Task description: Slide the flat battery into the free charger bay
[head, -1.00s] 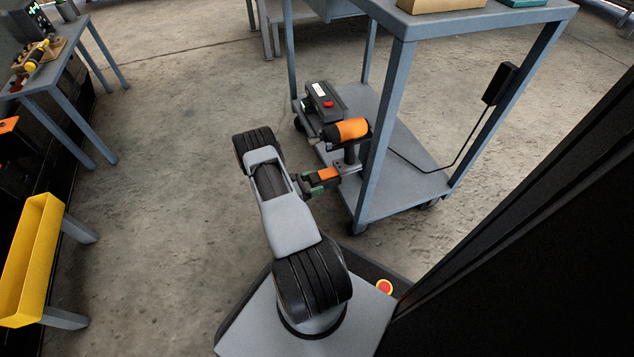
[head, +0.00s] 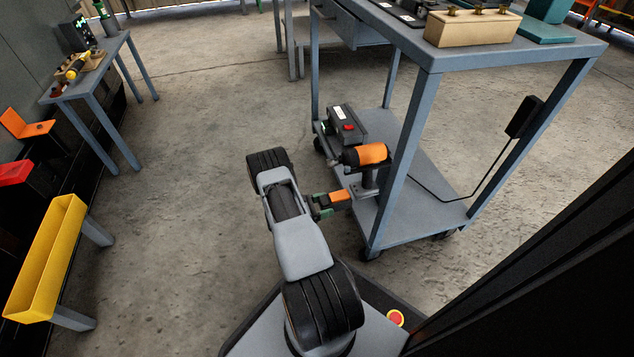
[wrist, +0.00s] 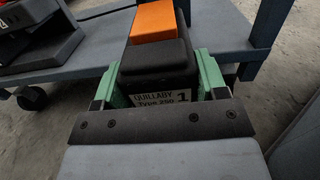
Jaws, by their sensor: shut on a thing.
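My gripper (head: 320,206) is shut on a flat battery (head: 339,197), black with an orange block at its far end. In the wrist view the green fingers (wrist: 161,68) grip both sides of the battery (wrist: 158,55), whose near face has a white label with a "1". The battery is beside the cart's lower shelf, close to the foot of an orange and black drill (head: 369,154); I cannot tell whether they touch. A black box with a red button (head: 347,126), possibly the charger, is on the shelf behind the drill. Its bays cannot be made out.
The blue-grey cart (head: 425,215) has legs around the lower shelf and a top shelf overhead. A cable runs from a black adapter (head: 524,117) on one leg. A yellow bin (head: 48,262) and a side table (head: 92,82) are at left. The floor between is clear.

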